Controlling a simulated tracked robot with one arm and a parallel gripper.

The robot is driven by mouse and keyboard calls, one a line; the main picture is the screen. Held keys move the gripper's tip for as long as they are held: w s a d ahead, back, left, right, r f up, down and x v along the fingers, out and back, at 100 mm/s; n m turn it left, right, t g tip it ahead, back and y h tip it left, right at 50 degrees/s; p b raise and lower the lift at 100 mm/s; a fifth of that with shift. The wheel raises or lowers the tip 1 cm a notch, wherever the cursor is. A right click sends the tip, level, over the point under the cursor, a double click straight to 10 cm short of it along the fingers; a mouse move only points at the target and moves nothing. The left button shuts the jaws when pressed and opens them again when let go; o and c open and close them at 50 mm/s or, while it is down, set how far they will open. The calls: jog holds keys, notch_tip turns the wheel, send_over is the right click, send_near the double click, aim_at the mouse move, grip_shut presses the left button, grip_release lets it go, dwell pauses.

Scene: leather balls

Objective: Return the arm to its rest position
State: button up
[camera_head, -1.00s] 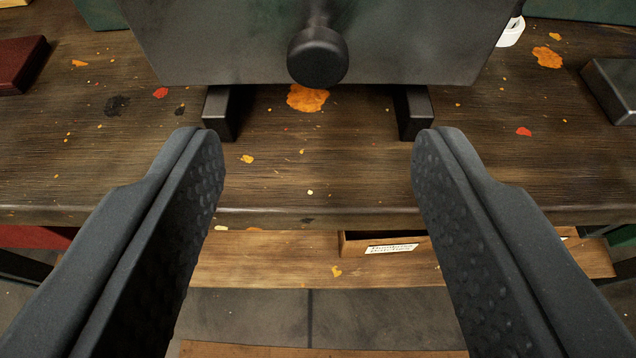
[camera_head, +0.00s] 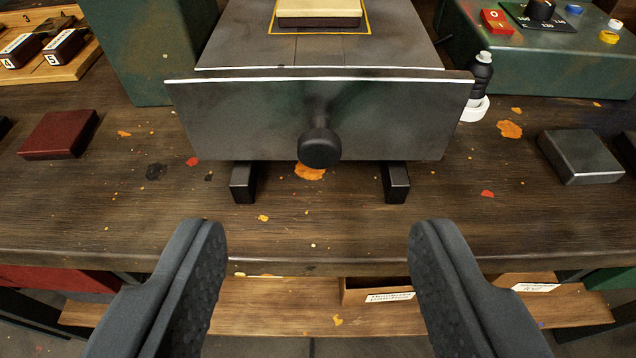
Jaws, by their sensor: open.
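My gripper (camera_head: 318,232) is open and empty. Its two dark, textured fingers stand wide apart at the bottom of the view, in front of the workbench (camera_head: 320,222). Nothing is between the fingertips except a view of the bench top and its front edge. A dark metal box with a front panel (camera_head: 230,112) and a round black knob (camera_head: 319,148) stands on two short feet, beyond the fingertips. The knob is apart from the fingers.
A dark red block (camera_head: 60,134) lies left and a grey metal block (camera_head: 580,157) right. A green control box (camera_head: 570,60) and a black bottle (camera_head: 481,75) stand back right. A wooden tray (camera_head: 75,65) is back left. A lower shelf (camera_head: 270,305) holds a labelled box (camera_head: 375,291).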

jog(key=s+r+t+p, duration=0.1)
jog(key=s+r+p, duration=0.1)
jog(key=r, duration=1.7)
jog(key=s+r+p, duration=0.3)
jog(key=r, duration=1.6)
jog(key=shift+s+a+t, duration=0.25)
jog(key=shift+s+t, duration=0.05)
jog(key=shift+t, duration=0.1)
